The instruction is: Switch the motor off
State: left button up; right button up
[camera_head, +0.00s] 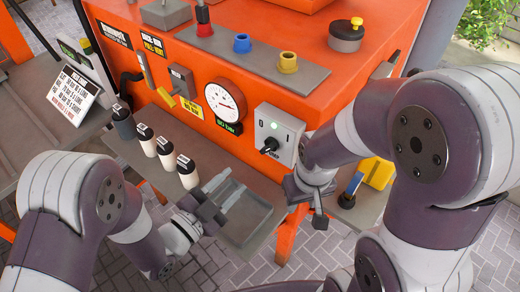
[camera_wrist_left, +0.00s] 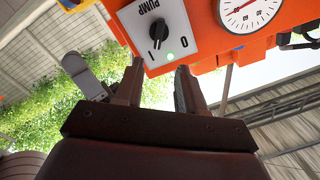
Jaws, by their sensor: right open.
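A grey switch box (camera_head: 272,135) is on the front of the orange machine, marked 0 and I, with a dark rotary knob (camera_head: 269,145) and a lit green lamp (camera_head: 273,126). In the left wrist view this box (camera_wrist_left: 160,27), lettered PUMP, shows upside down with its lamp (camera_wrist_left: 170,57) green. No motor label is readable. My left gripper (camera_head: 222,194) is open and empty over the grey tray, below and left of the box; its fingers (camera_wrist_left: 158,87) stand apart. My right gripper (camera_head: 317,207) is open, below and right of the box, partly hidden by its arm.
Several dark-capped bottles (camera_head: 167,153) line the shelf beside the grey tray (camera_head: 251,221).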

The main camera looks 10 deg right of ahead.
aim_at(267, 150)
pick_arm(q)
jog(key=p+x, duration=0.2)
jog(key=x, duration=0.9)
jog(key=shift+s, duration=0.1)
jog(key=shift+d+r, duration=0.1)
jog(key=shift+d, duration=0.25)
pick_arm(e)
jog(key=shift+s+d+r, duration=0.1)
jog(key=shift+s+r, duration=0.05)
jog(key=shift+r, duration=0.45)
jog(key=shift+s+d+r, duration=0.1)
jog(key=shift+s+r, duration=0.05)
jog(key=shift+r, duration=0.4)
pick_arm(q)
grip_shut()
pick_arm(e)
jog(key=shift+w, duration=0.1)
